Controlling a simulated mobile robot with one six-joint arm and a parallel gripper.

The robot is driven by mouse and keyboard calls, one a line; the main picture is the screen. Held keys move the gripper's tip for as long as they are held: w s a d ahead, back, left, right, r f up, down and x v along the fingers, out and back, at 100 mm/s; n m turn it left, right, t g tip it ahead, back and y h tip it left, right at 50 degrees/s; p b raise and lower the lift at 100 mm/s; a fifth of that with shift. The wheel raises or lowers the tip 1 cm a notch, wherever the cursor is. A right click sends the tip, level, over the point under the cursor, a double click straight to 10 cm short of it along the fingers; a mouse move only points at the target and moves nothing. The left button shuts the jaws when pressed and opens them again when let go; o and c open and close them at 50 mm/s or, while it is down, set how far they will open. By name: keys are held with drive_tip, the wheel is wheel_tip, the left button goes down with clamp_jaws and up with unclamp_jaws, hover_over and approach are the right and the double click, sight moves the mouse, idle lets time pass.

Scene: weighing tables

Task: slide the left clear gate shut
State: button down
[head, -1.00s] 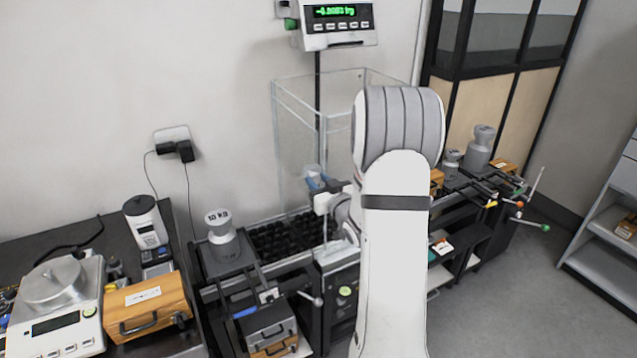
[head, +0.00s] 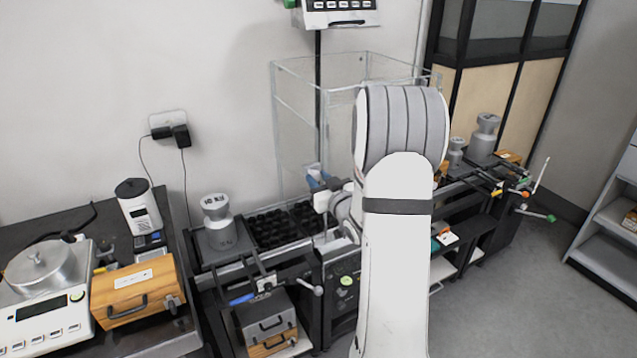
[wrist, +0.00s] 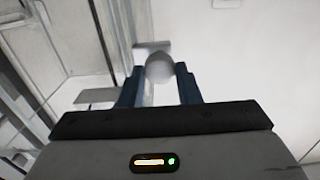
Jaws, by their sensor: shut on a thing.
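A tall clear enclosure (head: 298,85) stands against the wall at the middle of the head view. Its clear left pane (head: 292,130) faces left; I cannot tell how far any gate stands open. My gripper (head: 317,174), with blue fingers, is at the lower front of the enclosure, partly hidden by my arm. In the wrist view, my gripper's fingers (wrist: 158,84) are shut on a round grey knob (wrist: 159,67). The pane that the knob belongs to is hard to make out.
A 10 kg weight (head: 218,228) stands left of a dark tray of black pieces (head: 270,230). A scale (head: 40,290) and a wooden box (head: 135,290) sit at the far left. Grey weights (head: 484,138) stand on the right. Open floor (head: 500,300) lies at right.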

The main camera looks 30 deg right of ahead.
wheel_tip(320, 180, down, 19)
drive_tip(key=b, duration=1.8)
drive_tip(key=shift+f+b, duration=0.15)
drive_tip(key=shift+b, duration=0.2)
drive_tip(key=shift+s, duration=0.1)
drive_tip(key=c, duration=1.3)
unclamp_jaws()
drive_tip(key=shift+o, duration=1.1)
drive_tip(key=s, duration=0.7)
drive_tip(key=shift+s+d, duration=0.15)
drive_tip(key=shift+s, duration=0.15)
